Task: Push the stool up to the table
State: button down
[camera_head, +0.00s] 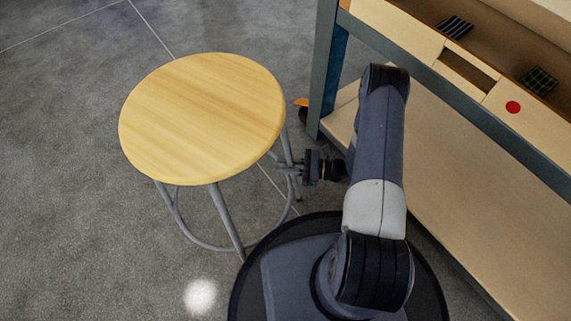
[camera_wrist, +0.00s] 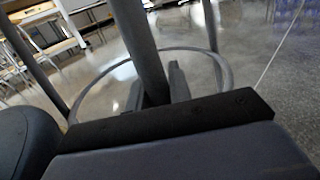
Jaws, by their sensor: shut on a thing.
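The stool (camera_head: 202,115) has a round light-wood seat and grey metal legs with a ring near the floor. It stands upright on the floor, left of my arm in the head view. My gripper (camera_head: 296,168) is below the seat edge on the stool's right side, shut on a stool leg. In the wrist view that grey leg (camera_wrist: 141,50) runs down between the fingers, and the ring (camera_wrist: 222,68) shows behind it. The table (camera_head: 400,40) has a blue-grey metal frame and a wooden top, to the right of the stool, with a gap between them.
The table has a wooden lower shelf (camera_head: 480,200). A small orange and black object (camera_head: 302,108) is by the table leg. Floor (camera_head: 60,150) left of the stool is clear.

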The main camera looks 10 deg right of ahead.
jog(key=c, duration=1.2)
grip_release()
jog(key=b+v, duration=0.1)
jog(key=v, duration=0.6)
jog(key=shift+d+b, duration=0.3)
jog(key=shift+b, duration=0.05)
jog(key=shift+a, duration=0.1)
jog(key=p+x, duration=0.1)
jog(key=x, duration=0.6)
jog(key=shift+a+p, duration=0.25)
jog(key=shift+p, duration=0.1)
